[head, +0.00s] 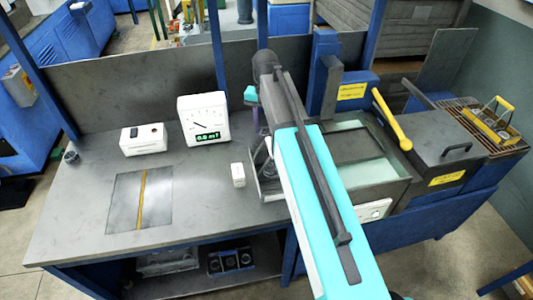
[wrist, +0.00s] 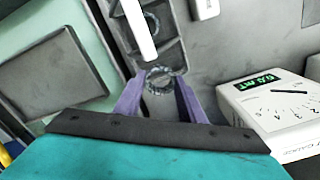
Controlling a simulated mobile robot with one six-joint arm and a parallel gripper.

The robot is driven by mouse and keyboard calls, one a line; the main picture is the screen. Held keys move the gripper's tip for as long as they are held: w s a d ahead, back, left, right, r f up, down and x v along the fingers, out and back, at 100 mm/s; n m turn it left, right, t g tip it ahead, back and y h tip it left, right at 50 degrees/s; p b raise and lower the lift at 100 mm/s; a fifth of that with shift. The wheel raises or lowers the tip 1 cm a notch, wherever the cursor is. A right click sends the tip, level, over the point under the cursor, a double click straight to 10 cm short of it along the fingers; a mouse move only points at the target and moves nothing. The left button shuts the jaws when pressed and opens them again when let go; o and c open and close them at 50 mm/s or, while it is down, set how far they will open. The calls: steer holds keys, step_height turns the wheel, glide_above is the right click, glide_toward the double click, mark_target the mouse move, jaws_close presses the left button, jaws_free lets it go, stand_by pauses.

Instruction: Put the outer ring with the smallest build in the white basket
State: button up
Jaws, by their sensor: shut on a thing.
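In the wrist view my gripper (wrist: 160,92) has its two purple fingers shut on a dark metal outer ring (wrist: 159,72), which sits between the fingertips. The ring is over or in the near end of a dark compartment tray (wrist: 178,52); I cannot tell whether it is clear of the tray. Another ring (wrist: 151,22) lies in a farther compartment, partly hidden by a white bar (wrist: 139,28). In the head view my arm hides most of the gripper and the tray (head: 268,187). I cannot make out a white basket in either view.
A white dial gauge (head: 203,118) reading about 0.0, a white box (head: 141,139) and a small white block (head: 238,174) stand on the grey bench. A yellow-handled basket (head: 490,123) stands far right. A yellow lever (head: 392,118) rises beside the machine. The bench's front left is mostly clear.

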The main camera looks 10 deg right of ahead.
steer(key=b, duration=0.4)
glide_above(266, 156)
steer(key=shift+w+f, duration=0.1)
steer(key=shift+f, duration=3.45)
steer(key=shift+f+b, duration=1.45)
steer(key=shift+f, duration=0.5)
steer(key=shift+f, duration=0.1)
steer(key=o, duration=1.2)
steer(key=shift+c, duration=0.2)
step_height(266, 156, up, 12)
steer(key=p, duration=0.8)
